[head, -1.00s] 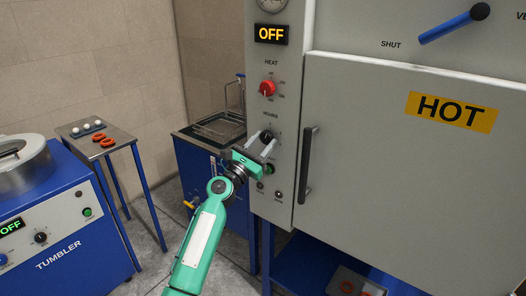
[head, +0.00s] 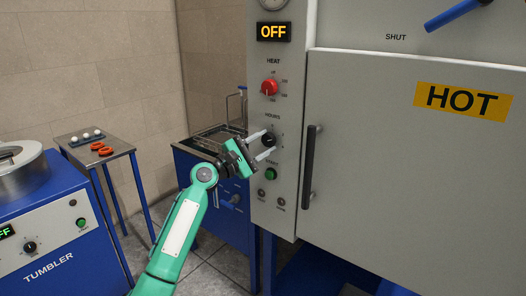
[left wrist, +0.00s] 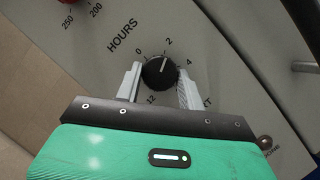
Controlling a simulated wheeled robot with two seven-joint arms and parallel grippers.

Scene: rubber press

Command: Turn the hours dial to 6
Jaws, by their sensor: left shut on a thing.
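The black hours dial (head: 268,141) is on the grey press panel, below the red heat dial. In the left wrist view the hours dial (left wrist: 160,74) has a white pointer line aimed at about the 2 mark. The marks 0, 2, 4 and 12 are readable; the mark for 6 is hidden or not readable behind my right-hand finger. My left gripper (head: 262,146) has one finger on each side of the dial; in the left wrist view the gripper (left wrist: 159,84) is shut on it. My right gripper is not in view.
The red heat dial (head: 269,87) is above, and the green START button (head: 271,174) is just below the hours dial. The press door handle (head: 309,166) stands out close to the right. A blue tank (head: 215,190) with a wire basket is at the left.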

